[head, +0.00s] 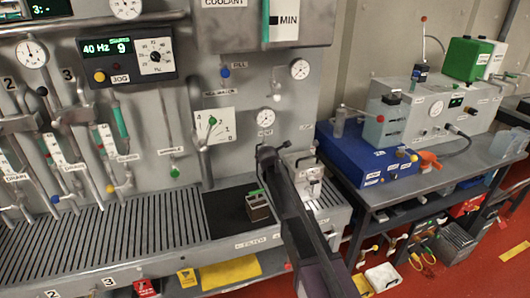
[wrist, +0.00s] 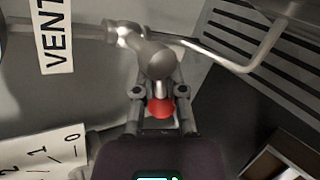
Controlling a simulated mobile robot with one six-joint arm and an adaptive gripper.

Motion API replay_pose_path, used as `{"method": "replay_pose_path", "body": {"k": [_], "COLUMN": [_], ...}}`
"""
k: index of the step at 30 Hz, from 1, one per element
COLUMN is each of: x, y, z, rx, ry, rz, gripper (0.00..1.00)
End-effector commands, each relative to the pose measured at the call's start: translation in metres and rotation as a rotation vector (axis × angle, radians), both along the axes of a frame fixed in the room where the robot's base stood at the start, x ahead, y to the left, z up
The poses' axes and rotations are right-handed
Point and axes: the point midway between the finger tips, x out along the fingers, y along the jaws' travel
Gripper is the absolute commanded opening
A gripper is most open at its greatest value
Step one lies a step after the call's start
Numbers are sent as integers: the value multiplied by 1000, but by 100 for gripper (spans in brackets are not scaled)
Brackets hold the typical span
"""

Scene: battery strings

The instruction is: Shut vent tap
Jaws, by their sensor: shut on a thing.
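The vent tap (wrist: 152,56) shows in the wrist view as a grey metal body on a pipe, with a short stem ending in a red knob (wrist: 160,108). The VENT label (wrist: 57,38) is to its left. My gripper (wrist: 160,94) is shut on the tap's handle, with one finger on each side of the stem and red knob. In the head view my gripper (head: 267,154) is up against the panel, below the small VENT label (head: 265,133). There my gripper hides most of the tap.
A dial plate (wrist: 45,152) is at lower left in the wrist view, and a bent pipe (wrist: 245,62) runs to the right. In the head view, a small open box (head: 258,208) stands on the dark mat (head: 226,212) left of my arm. A blue unit (head: 365,160) stands right.

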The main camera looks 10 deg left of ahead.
Motion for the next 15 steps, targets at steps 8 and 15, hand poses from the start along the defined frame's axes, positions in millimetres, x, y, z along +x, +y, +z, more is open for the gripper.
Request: {"method": "replay_pose_path", "body": {"k": [8, 15], "x": [4, 3], "y": [-3, -3], "z": [7, 8], "rx": [185, 307], "ry": [87, 149], "rz": [-5, -5], "gripper": [0, 0]}}
